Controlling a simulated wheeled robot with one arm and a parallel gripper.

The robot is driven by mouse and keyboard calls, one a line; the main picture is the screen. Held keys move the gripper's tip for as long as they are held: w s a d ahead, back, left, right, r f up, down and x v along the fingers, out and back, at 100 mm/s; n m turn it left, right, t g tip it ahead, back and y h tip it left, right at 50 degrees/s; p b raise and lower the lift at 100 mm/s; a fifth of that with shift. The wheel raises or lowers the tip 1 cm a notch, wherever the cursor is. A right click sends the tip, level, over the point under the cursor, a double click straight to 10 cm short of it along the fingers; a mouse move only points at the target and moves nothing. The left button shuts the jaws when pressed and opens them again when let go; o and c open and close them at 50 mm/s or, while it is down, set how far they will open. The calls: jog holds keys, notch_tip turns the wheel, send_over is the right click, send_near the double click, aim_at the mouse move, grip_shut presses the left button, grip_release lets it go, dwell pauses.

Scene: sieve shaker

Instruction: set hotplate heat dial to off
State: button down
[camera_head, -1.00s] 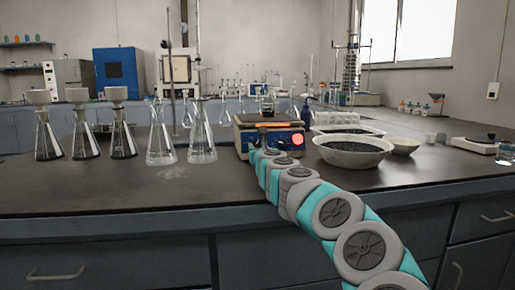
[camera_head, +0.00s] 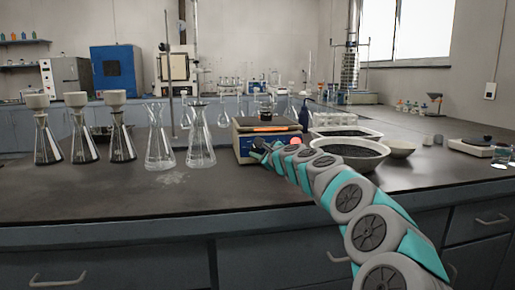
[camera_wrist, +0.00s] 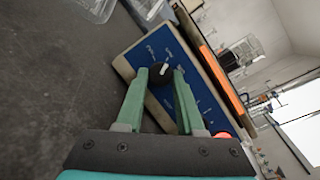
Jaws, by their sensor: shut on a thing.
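The hotplate (camera_head: 243,128) stands on the dark bench in the head view, with a blue front panel and an orange glowing strip on top. In the wrist view its blue panel (camera_wrist: 184,107) appears tilted, with white markings. A black dial (camera_wrist: 160,73) with a white mark sits on the panel between the fingertips of my gripper (camera_wrist: 161,77). The green fingers are closed on the dial's sides. In the head view my gripper (camera_head: 259,147) is at the left part of the panel, and the dial is too small to make out there.
A red-orange round light (camera_head: 296,141) is at the panel's right. Glass flasks (camera_head: 201,137) stand to the left. A bowl of dark grains (camera_head: 352,152) is close to the right of my arm. The bench front left is clear.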

jog(key=n, duration=0.2)
jog(key=n+g+p, duration=0.1)
jog(key=n, duration=0.1)
jog(key=n+g+p, duration=0.1)
jog(key=n, duration=0.1)
jog(key=shift+w+d+r, duration=0.15)
jog(key=shift+r, duration=0.15)
jog(key=shift+r+n+g+p, duration=0.1)
jog(key=shift+n+g+p, duration=0.8)
jog(key=shift+n, duration=1.4)
jog(key=c, duration=0.5)
grip_release()
jog(key=b+v, duration=0.1)
jog(key=v, duration=0.6)
jog(key=shift+s+r, duration=0.25)
jog(key=shift+r, duration=0.05)
